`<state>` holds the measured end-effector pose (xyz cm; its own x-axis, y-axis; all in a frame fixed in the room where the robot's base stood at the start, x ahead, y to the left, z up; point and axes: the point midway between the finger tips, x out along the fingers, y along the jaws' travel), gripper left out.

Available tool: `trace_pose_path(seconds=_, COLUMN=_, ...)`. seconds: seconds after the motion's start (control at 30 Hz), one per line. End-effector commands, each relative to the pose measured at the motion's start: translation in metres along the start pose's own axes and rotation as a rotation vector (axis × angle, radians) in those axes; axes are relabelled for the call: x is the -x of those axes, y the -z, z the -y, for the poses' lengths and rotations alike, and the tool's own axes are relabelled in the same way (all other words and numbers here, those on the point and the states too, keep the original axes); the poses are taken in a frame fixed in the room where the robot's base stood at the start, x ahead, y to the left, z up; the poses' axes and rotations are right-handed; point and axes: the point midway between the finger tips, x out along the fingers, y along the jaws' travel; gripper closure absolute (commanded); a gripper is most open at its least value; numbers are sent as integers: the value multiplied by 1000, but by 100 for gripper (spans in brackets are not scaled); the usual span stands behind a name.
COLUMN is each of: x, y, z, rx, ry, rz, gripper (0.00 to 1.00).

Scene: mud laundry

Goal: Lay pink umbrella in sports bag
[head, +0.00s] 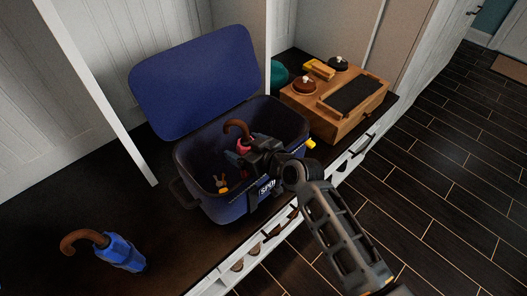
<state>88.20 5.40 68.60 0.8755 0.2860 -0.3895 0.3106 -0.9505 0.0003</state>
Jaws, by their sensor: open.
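The blue sports bag (220,208) stands on the dark bench top with its lid (195,80) open and tilted back. My gripper (240,160) reaches over the front right rim into the bag, and its jaws are open. A brown curved handle (238,127) with a bit of pink (243,146) below it shows inside the bag, right by my fingers. This looks like the pink umbrella, its lower part hidden by my gripper and the bag. I cannot tell whether my fingers touch it.
A folded blue umbrella (121,252) with a brown handle lies on the bench at the front left. A wooden box (318,122) with brushes and a black pad stands right of the bag. White posts rise from the bench. A small orange item (221,184) is in the bag.

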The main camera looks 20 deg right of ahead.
Motion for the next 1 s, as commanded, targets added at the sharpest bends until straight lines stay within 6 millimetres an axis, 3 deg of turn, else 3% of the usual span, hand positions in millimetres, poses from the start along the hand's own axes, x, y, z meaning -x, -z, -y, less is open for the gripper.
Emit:
trace_pose_path(seconds=0.3, x=70, y=-1, z=0, rx=-3, ry=-2, rz=-2, gripper=14)
trace_pose_path(seconds=0.5, x=99, y=1, z=0, rx=-2, ry=-2, rz=-4, gripper=14)
trace_pose_path(seconds=1.0, x=115, y=-3, z=1, rx=-6, ry=-8, rz=-2, gripper=14)
